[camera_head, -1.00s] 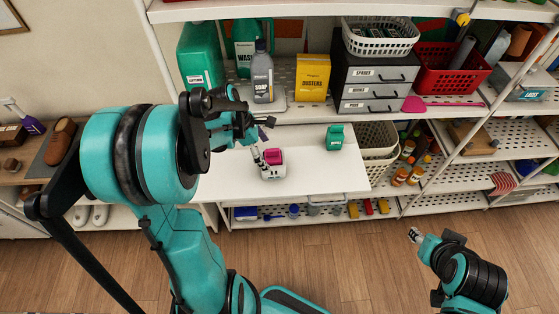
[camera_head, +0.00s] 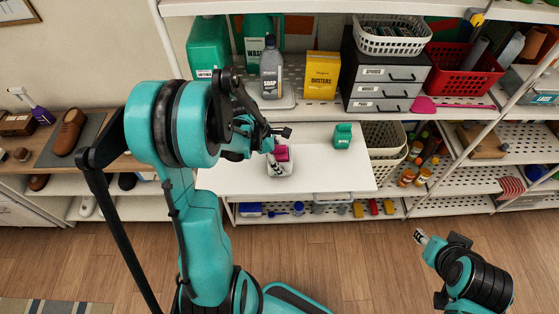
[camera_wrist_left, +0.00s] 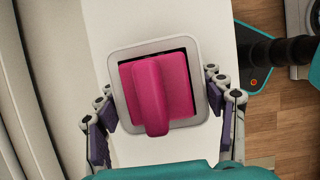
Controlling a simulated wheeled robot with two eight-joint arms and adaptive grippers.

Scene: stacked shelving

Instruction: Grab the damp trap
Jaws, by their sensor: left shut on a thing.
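The damp trap (camera_head: 282,154) is a small white square tub with a bright pink top, over the white pull-out shelf board (camera_head: 325,175) in the head view. In the left wrist view the damp trap (camera_wrist_left: 160,88) fills the middle, its pink top with a raised ridge facing the camera. My left gripper (camera_wrist_left: 162,108) is shut on it, with purple-padded fingers on its left and right sides. I cannot tell whether the tub still touches the board. My right gripper (camera_head: 421,237) hangs low at the right, away from the shelf; its jaws are too small to read.
Behind are a grey soap bottle (camera_head: 271,75), a yellow dusters box (camera_head: 322,75) and a drawer unit (camera_head: 384,80). A cream basket (camera_head: 384,140) sits at right. The board's front is clear.

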